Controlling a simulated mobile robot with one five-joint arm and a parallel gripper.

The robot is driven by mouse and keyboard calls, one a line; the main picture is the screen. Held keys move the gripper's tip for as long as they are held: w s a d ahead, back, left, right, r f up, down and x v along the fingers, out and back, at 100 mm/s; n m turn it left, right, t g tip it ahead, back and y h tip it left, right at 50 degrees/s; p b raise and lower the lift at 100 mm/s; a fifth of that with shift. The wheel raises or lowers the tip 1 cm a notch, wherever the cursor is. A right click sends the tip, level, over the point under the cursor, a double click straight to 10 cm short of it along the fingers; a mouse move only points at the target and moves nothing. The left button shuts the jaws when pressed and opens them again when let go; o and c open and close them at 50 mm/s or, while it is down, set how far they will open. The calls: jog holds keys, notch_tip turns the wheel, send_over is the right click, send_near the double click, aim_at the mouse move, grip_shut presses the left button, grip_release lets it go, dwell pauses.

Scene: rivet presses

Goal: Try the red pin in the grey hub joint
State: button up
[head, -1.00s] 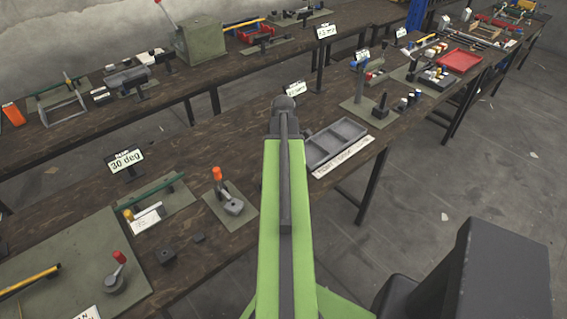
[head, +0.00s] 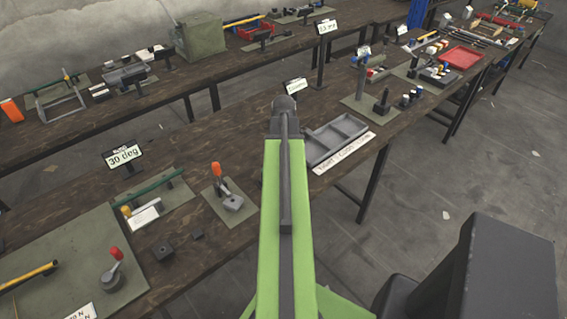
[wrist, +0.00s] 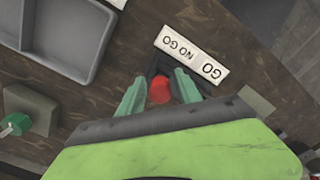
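My gripper (wrist: 160,80) shows in the wrist view with two green fingers spread apart. A rounded red end (wrist: 160,90), which may be the red pin's head, shows between the fingers with small gaps on both sides. I cannot tell how deep it lies. A dark block (wrist: 157,66) shows just beyond it. In the head view my own arm hides the gripper and this spot. A grey round piece with a red-tipped handle (head: 112,274) is at the lower left. I cannot tell which piece is the grey hub joint.
A GO / NO GO label (wrist: 191,55) lies just beyond the fingers. A grey divided tray (head: 336,139) stands on the bench beside my arm. An orange-topped fixture (head: 217,171) is to my arm's left. Grey floor lies to the right.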

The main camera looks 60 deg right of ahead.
jog(key=shift+o, duration=0.5)
notch_tip(320, 180, up, 17)
jog(key=p, duration=1.7)
jog(key=shift+r, duration=0.2)
